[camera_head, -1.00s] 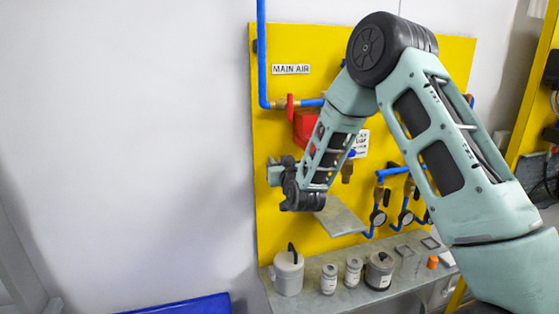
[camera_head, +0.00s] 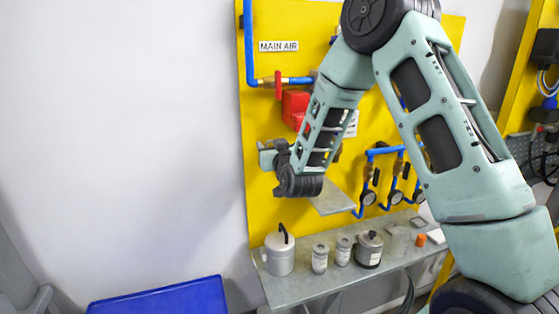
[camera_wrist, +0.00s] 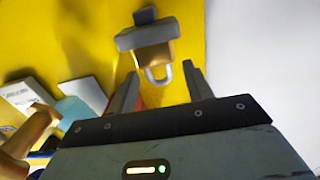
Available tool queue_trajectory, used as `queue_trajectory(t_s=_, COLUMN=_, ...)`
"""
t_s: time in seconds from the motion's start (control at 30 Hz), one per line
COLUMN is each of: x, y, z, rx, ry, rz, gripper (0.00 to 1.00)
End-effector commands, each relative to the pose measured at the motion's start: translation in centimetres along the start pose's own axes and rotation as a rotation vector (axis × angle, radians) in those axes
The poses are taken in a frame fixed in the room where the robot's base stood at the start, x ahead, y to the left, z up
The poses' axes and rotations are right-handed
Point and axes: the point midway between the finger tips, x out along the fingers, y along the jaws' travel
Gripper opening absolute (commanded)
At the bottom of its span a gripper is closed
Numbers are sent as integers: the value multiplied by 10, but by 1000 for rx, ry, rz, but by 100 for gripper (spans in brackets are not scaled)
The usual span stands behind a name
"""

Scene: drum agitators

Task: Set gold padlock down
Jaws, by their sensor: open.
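The gold padlock (camera_wrist: 158,54) shows in the wrist view, ahead of my gripper (camera_wrist: 162,79). Its grey shackle points toward my fingers, and a grey block (camera_wrist: 146,33) covers part of its body. My gripper is open, with its two fingers apart and the shackle showing between their tips. I cannot tell how much depth lies between the fingers and the padlock. In the head view my arm end is in front of the left part of the yellow panel (camera_head: 262,210), and the padlock cannot be made out there.
A grey shelf (camera_head: 300,288) below carries a white canister (camera_head: 280,254), two small jars, a grey pot (camera_head: 369,249) and an orange piece. A sloping grey plate (camera_head: 333,201) juts out under my arm end. Red valve parts (camera_head: 295,107) and blue pipes are close by. A blue bin (camera_head: 160,299) stands lower left.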

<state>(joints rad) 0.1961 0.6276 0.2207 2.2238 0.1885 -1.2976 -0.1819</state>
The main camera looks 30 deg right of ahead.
Motion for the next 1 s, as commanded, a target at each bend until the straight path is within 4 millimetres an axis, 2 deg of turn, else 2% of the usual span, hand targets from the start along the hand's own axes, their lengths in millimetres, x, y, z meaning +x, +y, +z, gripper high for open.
queue_trajectory(t_s=0.03, x=-12, y=-1, z=5, rx=-1, ry=1, rz=-2, gripper=51)
queue_trajectory(t_s=0.2, x=-48, y=-1, z=4, rx=-2, ry=2, rz=-2, gripper=51)
queue_trajectory(t_s=0.4, x=-77, y=0, z=2, rx=0, ry=1, rz=0, gripper=51)
queue_trajectory(t_s=0.53, x=-84, y=0, z=1, rx=0, ry=1, rz=0, gripper=51)
queue_trajectory(t_s=0.77, x=-87, y=-3, z=1, rx=1, ry=-8, rz=-7, gripper=51)
queue_trajectory(t_s=0.87, x=-91, y=-20, z=5, rx=5, ry=-61, rz=-51, gripper=51)
queue_trajectory(t_s=0.97, x=-105, y=-56, z=17, rx=8, ry=-185, rz=-145, gripper=51)
queue_trajectory(t_s=1.0, x=-115, y=-74, z=24, rx=5, ry=-253, rz=-194, gripper=51)
